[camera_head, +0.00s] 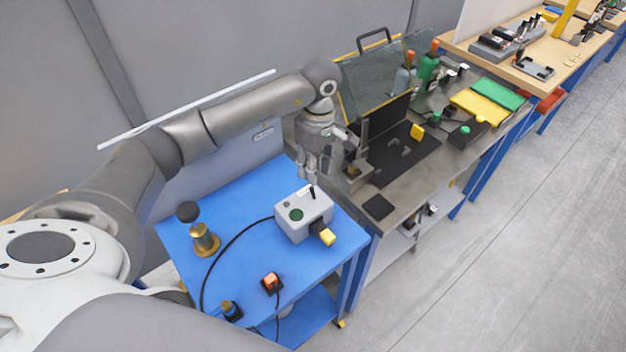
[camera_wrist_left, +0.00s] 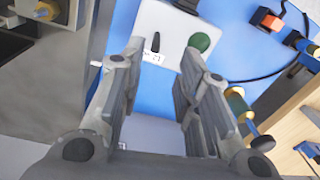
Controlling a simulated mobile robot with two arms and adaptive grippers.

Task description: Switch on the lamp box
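The lamp box is a light grey box (camera_head: 293,228) on the blue table, with a round green lamp (camera_head: 296,215) and a small black switch (camera_head: 312,192) beside a white label on top. My left gripper (camera_head: 312,178) is just above and behind the switch side of the box, pointing down. In the left wrist view the fingers (camera_wrist_left: 158,60) are apart with nothing between them, and the box (camera_wrist_left: 170,20), its switch (camera_wrist_left: 155,43) and green lamp (camera_wrist_left: 200,42) lie just past the fingertips. Whether a finger touches the box is unclear. My right gripper is out of view.
A brass stand with a black knob (camera_head: 204,240) and an orange rocker switch (camera_head: 271,282) stand on the blue table (camera_head: 245,215). A black cable runs from the box across the table. A cluttered grey workbench adjoins at right.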

